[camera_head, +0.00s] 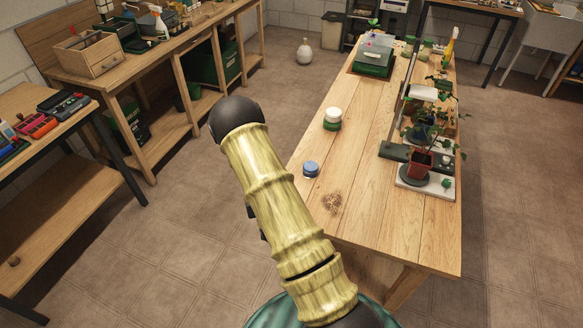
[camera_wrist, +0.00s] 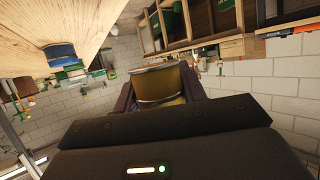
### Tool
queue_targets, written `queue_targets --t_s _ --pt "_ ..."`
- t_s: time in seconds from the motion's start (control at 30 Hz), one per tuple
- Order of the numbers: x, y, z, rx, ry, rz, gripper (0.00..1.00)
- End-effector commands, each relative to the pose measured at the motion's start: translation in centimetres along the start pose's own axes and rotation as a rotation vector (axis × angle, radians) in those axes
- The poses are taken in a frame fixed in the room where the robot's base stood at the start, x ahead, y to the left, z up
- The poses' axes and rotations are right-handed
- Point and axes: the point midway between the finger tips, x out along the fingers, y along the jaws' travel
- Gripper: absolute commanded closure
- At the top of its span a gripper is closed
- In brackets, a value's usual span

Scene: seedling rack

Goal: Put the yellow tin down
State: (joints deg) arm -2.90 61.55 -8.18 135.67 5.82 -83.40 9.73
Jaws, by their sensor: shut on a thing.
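In the wrist view my gripper (camera_wrist: 157,92) is shut on the yellow tin (camera_wrist: 160,88), a dull yellow cylinder with a lighter rim. A dark finger stands on each side of it. The tin is held in the air beside the wooden table, whose edge (camera_wrist: 92,50) is at the left of that view. In the head view my arm hides the gripper and the tin. The long wooden table (camera_head: 375,190) stands right of my arm there.
A blue-lidded jar (camera_head: 311,169) and a white-lidded green jar (camera_head: 333,119) stand near the table's left edge. Potted plants (camera_head: 417,165) line its right side. A green box (camera_head: 373,62) is at the far end. Bare wood lies between the jars and plants.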

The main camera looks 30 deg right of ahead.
Motion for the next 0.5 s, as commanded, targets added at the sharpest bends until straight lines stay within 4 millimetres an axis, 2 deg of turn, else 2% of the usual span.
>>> queue_targets --t_s 0.03,0.1,0.2,0.5 --pt "0.1 -1.6 2.2 -0.019 -0.006 -0.048 0.82" --pt "0.2 -3.4 4.4 -0.043 -0.004 -0.103 0.82" --pt "0.5 -4.6 6.5 -0.059 -0.001 -0.142 0.82" --pt "1.9 -5.5 11.1 -0.072 0.000 -0.168 0.82"
